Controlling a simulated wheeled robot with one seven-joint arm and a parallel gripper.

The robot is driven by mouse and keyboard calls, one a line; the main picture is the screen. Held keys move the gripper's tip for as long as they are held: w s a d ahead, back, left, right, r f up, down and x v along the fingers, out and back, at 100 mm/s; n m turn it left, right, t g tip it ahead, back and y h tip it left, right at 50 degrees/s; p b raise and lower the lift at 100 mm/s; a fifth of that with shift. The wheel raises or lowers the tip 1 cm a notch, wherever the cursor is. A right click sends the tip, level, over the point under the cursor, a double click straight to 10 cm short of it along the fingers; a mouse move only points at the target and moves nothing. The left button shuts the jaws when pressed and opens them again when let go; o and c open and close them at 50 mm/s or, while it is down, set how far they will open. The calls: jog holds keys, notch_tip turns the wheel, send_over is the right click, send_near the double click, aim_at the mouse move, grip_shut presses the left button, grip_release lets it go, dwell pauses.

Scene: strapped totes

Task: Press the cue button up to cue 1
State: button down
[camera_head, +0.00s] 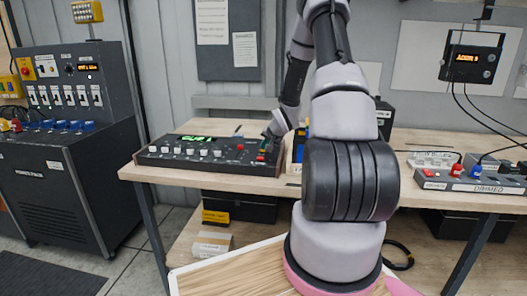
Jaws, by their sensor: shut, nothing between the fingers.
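A dark control console (205,154) with a row of sliders lies on the left part of the wooden bench. Its green display (196,138) seems to read "CUE 1", though the text is small. Red and green buttons sit at the console's right end. My gripper (267,143) is over that right end, close above the buttons. Its fingers are shut with nothing held. I cannot tell whether the fingertips touch a button, and my arm covers part of the bench to the right.
A dark dimmer cabinet (60,190) with switches stands at left. A grey power strip box (470,181) with plugs sits on the bench at right, below a wall unit (471,57) with an amber display. Boxes (238,205) lie on the lower shelf. Open floor shows between cabinet and bench.

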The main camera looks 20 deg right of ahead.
dwell(0.4)
jog(key=shift+r, duration=0.7)
jog(key=shift+r, duration=0.1)
jog(key=shift+r, duration=2.45)
jog(key=shift+r, duration=0.1)
